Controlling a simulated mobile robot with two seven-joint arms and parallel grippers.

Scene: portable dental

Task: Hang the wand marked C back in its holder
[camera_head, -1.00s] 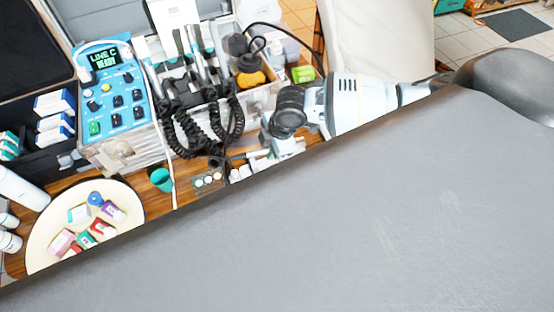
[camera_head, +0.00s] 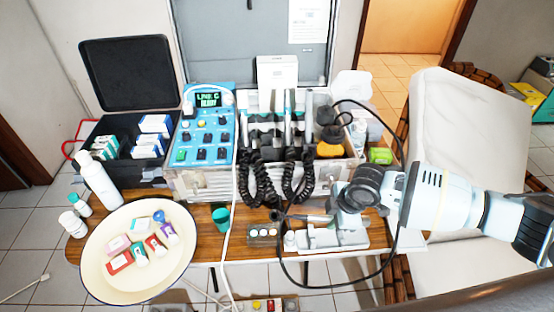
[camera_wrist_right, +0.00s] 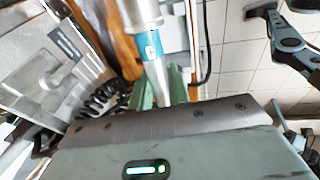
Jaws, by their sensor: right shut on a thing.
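My right gripper (camera_head: 302,236) is low over the front of the wooden table, in front of the case. It is shut on a silver wand (camera_head: 312,218) held roughly level. The wrist view shows the wand with a teal band (camera_wrist_right: 150,45) between the green fingers (camera_wrist_right: 162,88). No letter C is readable on it. A black hose loops widely around the gripper. The holder rack (camera_head: 265,140) stands behind, with several other wands upright and coiled black cords hanging in front. The blue control unit (camera_head: 207,135) displays what looks like "LINE C READY". My left gripper is out of view.
A cream basin (camera_head: 97,255) with small boxes stands at the left, near a white bottle (camera_head: 97,180). A teal cup (camera_head: 221,217) and a small tray (camera_head: 263,234) lie left of the gripper. A green box (camera_head: 380,156) and amber jar (camera_head: 330,143) stand right of the rack.

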